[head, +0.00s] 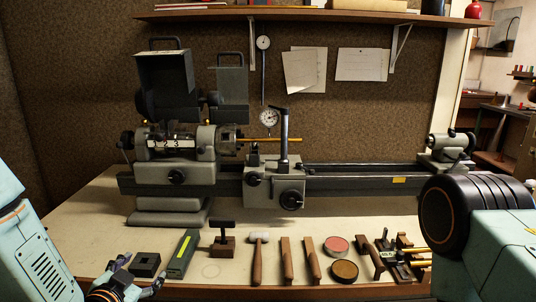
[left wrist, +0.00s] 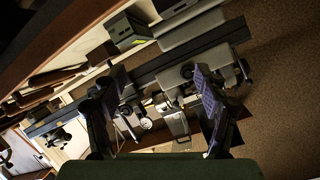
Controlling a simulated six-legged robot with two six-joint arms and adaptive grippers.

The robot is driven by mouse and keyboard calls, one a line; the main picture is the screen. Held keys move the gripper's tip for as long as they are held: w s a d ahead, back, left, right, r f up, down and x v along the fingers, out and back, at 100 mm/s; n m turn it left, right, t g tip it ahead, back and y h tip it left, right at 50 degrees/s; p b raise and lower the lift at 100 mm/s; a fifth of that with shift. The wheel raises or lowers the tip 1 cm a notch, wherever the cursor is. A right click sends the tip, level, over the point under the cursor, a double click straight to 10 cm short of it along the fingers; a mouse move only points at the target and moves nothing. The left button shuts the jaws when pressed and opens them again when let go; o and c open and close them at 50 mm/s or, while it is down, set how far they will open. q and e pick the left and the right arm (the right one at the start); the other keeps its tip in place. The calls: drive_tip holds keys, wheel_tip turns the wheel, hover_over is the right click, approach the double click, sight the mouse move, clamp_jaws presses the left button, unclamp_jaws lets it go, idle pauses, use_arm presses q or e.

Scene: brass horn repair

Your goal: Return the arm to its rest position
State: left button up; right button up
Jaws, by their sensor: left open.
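My left arm comes in at the lower left of the head view. Its gripper (head: 138,275) is low at the bench's front edge, close to a small black block (head: 145,264) and a green box (head: 180,253). In the left wrist view the two fingers of the gripper (left wrist: 158,90) stand wide apart with nothing held between them. My right arm fills the lower right of the head view, and its gripper is not in view.
A grey lathe (head: 290,180) stands across the bench (head: 105,215). Along the front lie a hammer (head: 258,255), wooden-handled tools, a pink-topped tin (head: 337,246) and a brown tin (head: 344,270). A shelf (head: 300,15) hangs above.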

use_arm(q)
drive_tip(key=s+d+f+n+g+b, duration=0.1)
drive_tip(key=s+f+g, duration=0.3)
drive_tip(key=s+f, duration=0.4)
drive_tip(key=s+d+f+n+g+b, duration=0.2)
drive_tip(key=s+f+g, duration=0.3)
drive_tip(key=s+f, duration=0.4)
drive_tip(key=s+d+f+n+g+b, duration=0.2)
drive_tip(key=s+f+g, duration=0.3)
drive_tip(key=s, duration=1.4)
wheel_tip(320, 180, down, 4)
drive_tip(key=shift+s+d+f+n, duration=0.1)
drive_tip(key=shift+s+d+n, duration=0.15)
drive_tip(key=shift+n, duration=0.25)
